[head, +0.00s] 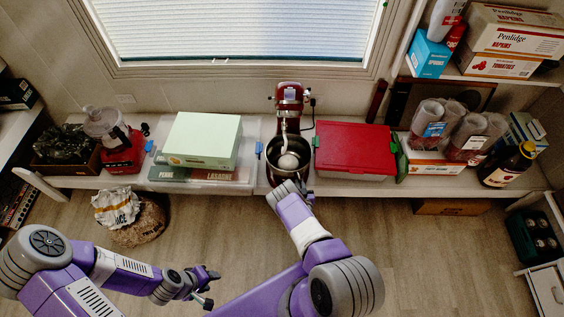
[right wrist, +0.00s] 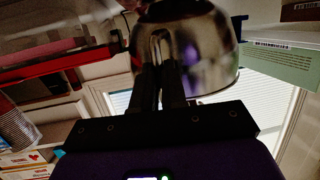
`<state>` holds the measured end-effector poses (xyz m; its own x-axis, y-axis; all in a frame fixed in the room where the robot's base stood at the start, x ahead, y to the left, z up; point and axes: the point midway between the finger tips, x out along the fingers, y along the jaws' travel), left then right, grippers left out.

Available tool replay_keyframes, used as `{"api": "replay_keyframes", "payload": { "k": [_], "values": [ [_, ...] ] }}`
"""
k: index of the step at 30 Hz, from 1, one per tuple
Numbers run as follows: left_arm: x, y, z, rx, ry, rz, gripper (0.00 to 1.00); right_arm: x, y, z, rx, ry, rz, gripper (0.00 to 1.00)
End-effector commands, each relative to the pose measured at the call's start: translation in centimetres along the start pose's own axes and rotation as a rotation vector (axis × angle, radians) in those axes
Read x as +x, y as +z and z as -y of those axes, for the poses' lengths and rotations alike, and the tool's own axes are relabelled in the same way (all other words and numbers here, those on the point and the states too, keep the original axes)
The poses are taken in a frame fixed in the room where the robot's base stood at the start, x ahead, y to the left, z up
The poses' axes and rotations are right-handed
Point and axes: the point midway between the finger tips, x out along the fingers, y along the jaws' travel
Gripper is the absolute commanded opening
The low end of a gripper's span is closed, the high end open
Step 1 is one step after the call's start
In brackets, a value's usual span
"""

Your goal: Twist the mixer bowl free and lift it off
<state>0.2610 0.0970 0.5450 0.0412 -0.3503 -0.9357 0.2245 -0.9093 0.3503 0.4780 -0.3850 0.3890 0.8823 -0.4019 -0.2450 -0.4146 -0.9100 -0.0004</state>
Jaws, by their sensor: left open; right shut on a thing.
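The mixer (head: 290,95) is dark red and stands on the counter below the window. Its steel bowl (head: 303,163) sits under the mixer head, with a round pale thing inside it. My right gripper (head: 289,190) is at the front of the bowl. In the right wrist view, the fingers of my right gripper (right wrist: 165,75) are shut on the bowl's handle (right wrist: 160,42), and the shiny bowl (right wrist: 205,50) fills the top middle. The bowl's base and its mount are hidden. My left gripper (head: 208,288) is open and empty, low over the floor and away from the counter.
A red-lidded bin (head: 355,148) stands close right of the bowl. A pale green box (head: 203,138) lies on containers to the left. A red blender (head: 122,150) is farther left. A sack (head: 118,207) stands on the floor. The floor before the counter is otherwise mostly clear.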

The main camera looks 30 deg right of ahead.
Motion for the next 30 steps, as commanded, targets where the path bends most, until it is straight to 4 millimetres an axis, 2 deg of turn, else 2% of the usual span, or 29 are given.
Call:
{"api": "replay_keyframes", "payload": {
  "k": [4,12,13,18,24,25,30],
  "values": [
    [0.0,0.0,0.0,0.0,0.0,0.0,0.43,0.2,-0.1,-0.7,-0.001,0.003,-0.002,0.0],
    [0.0,0.0,0.0,0.0,0.0,0.0,0.43,0.2,-0.2,-0.9,-0.001,0.002,-0.002,0.0],
    [0.0,0.0,0.0,0.0,0.0,0.0,0.43,0.2,-0.2,-0.9,-0.001,0.002,-0.002,0.13],
    [0.0,0.0,0.0,0.0,0.0,0.0,0.43,0.2,-0.1,-0.8,-0.001,0.001,-0.002,0.39],
    [0.0,0.0,0.0,0.0,0.0,0.0,0.43,0.2,-0.1,-0.8,0.0,0.0,-0.001,0.42],
    [0.0,0.0,0.0,0.0,0.0,0.0,0.43,-0.1,0.4,-0.8,-0.003,0.002,0.015,0.42],
    [-0.5,0.0,-0.2,0.0,0.0,0.0,0.43,-0.8,0.2,-0.8,-0.001,0.002,0.012,0.42]
  ]
}}
